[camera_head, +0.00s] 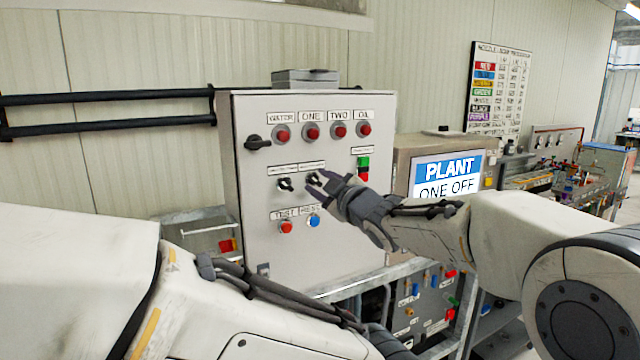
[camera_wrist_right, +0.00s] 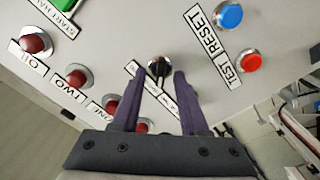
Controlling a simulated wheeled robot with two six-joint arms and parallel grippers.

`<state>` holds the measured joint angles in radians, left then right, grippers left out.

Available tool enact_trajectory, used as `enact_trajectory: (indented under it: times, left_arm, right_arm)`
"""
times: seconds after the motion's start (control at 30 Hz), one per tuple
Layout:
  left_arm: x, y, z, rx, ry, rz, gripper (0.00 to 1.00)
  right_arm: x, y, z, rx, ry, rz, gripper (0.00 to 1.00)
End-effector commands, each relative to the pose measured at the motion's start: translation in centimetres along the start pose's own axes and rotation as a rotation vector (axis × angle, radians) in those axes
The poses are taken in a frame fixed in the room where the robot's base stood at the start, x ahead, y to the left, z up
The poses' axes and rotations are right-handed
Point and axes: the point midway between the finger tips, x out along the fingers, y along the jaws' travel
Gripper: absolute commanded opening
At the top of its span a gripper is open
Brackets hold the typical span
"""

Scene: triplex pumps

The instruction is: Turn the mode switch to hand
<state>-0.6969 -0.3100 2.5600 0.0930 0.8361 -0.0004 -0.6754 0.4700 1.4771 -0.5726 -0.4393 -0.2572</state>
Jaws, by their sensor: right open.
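A grey control box (camera_head: 300,245) carries two small black rotary switches side by side: a left one (camera_head: 285,184) and a right one (camera_head: 313,180). The labels above them are too small to read, so I cannot tell which is the mode switch. My right gripper (camera_head: 318,184) is open at the right switch. In the right wrist view one black switch (camera_wrist_right: 158,66) lies between and just beyond the spread fingertips (camera_wrist_right: 155,76); touching is not visible. The other switch is not clear there. My left arm crosses the bottom left; its gripper's fingers are out of frame.
Above are several red buttons (camera_head: 312,131) and a black handle (camera_head: 257,142). Below are a red TEST button (camera_head: 286,227) and a blue RESET button (camera_head: 314,221). A green and red button pair (camera_head: 363,168) is at the right. A PLANT screen (camera_head: 446,176) stands beside the box.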

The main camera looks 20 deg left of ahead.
Motion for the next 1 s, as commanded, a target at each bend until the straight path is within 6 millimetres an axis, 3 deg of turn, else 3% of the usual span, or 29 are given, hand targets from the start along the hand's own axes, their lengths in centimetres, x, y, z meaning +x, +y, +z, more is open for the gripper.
enact_trajectory:
  times: [0.17,0.4,0.6,1.0]
  left_arm:
    - [1.2,-0.1,0.1,0.000,0.000,0.000,0.50]
    - [3.0,-0.2,0.2,0.000,0.000,0.000,0.50]
    - [3.7,-0.3,0.2,0.000,0.000,0.000,0.50]
    - [3.7,-0.3,0.2,0.000,0.000,0.000,0.50]
  right_arm:
    - [-1.9,-0.1,0.1,0.000,0.001,0.003,0.44]
    - [-6.7,0.0,0.2,-0.001,0.001,0.004,0.44]
    - [-9.5,0.1,0.1,-0.001,0.000,0.003,0.44]
    - [-10.4,0.1,0.1,0.000,-0.001,0.001,0.44]
